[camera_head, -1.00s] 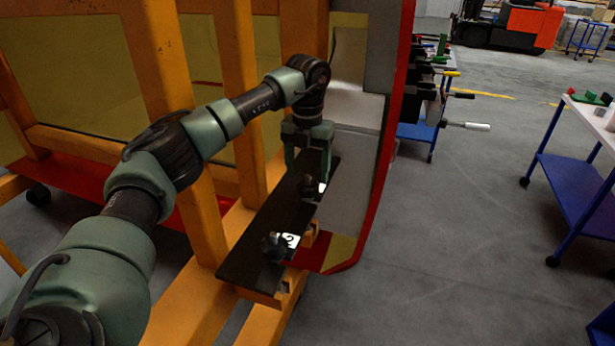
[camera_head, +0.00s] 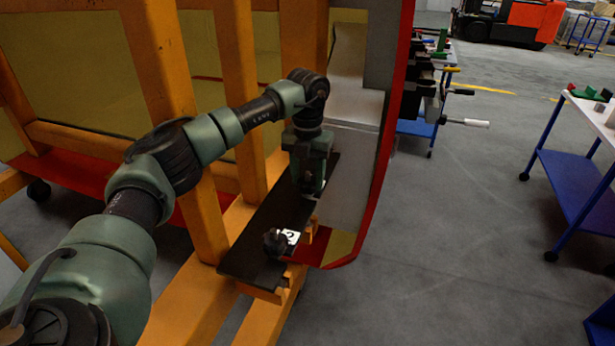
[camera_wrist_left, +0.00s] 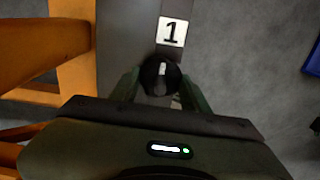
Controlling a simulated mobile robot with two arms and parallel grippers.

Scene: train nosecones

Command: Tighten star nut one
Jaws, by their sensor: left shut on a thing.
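Star nut one (camera_wrist_left: 159,74) is a black knob beside the label "1" (camera_wrist_left: 172,31) in the left wrist view. My left gripper (camera_head: 309,192) points down over the dark plate (camera_head: 243,255) in the head view, and its body hides the nut there. In the left wrist view the fingers of my left gripper (camera_wrist_left: 160,90) stand on both sides of the nut, shut on it. A second black star nut (camera_head: 275,242) sits nearer on the same plate, beside a white label (camera_head: 291,236). My right gripper is not in view.
An orange frame (camera_head: 205,215) stands close to the left of the plate. A red-edged panel (camera_head: 383,170) rises just to its right. Blue-legged tables (camera_head: 560,185) stand farther right, with clear grey floor between.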

